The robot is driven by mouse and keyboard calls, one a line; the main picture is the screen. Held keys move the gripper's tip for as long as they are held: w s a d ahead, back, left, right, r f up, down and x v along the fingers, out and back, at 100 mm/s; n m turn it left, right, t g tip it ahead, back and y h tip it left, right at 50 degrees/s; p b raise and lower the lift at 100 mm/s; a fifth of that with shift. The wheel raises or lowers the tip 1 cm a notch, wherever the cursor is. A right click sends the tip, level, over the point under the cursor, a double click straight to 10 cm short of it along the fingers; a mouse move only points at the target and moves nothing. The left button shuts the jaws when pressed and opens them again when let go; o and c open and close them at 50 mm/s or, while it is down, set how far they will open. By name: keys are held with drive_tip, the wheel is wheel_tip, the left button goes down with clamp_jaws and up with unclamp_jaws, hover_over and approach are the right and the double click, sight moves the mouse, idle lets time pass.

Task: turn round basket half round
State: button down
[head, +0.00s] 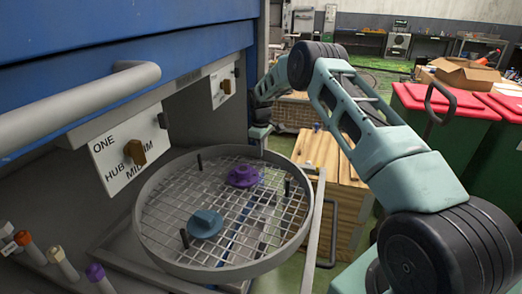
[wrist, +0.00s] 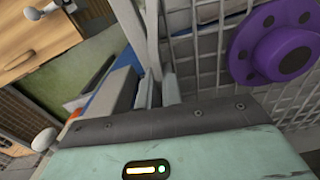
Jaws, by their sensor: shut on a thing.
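The round basket (head: 150,233) is a grey ring with a wire mesh floor and dark upright pegs. It sits below the blue machine front in the head view. A blue knobbed part (head: 205,223) and a purple flanged part (head: 244,176) lie on its mesh. The purple part also shows close at the right of the wrist view (wrist: 275,45). My gripper (head: 260,136) is at the basket's far side. In the wrist view my gripper (wrist: 161,92) is shut on the basket's rim; the exact contact is partly hidden.
A panel (head: 128,150) marked ONE, HUB, MID and RIM has a brown knob (head: 135,152). A grey bar handle (head: 80,105) juts out at left. Colour-tipped pegs (head: 60,260) stand lower left. A wooden crate (head: 345,205) and red-lidded bins (head: 445,105) stand at right.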

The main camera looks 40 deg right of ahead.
drive_tip(key=c, duration=1.6)
unclamp_jaws()
drive_tip(key=shift+o, duration=0.2)
drive_tip(key=shift+r, duration=0.1)
wheel_tip(320, 180, up, 12)
drive_tip(key=b, duration=0.2)
drive_tip(key=shift+c, duration=0.3)
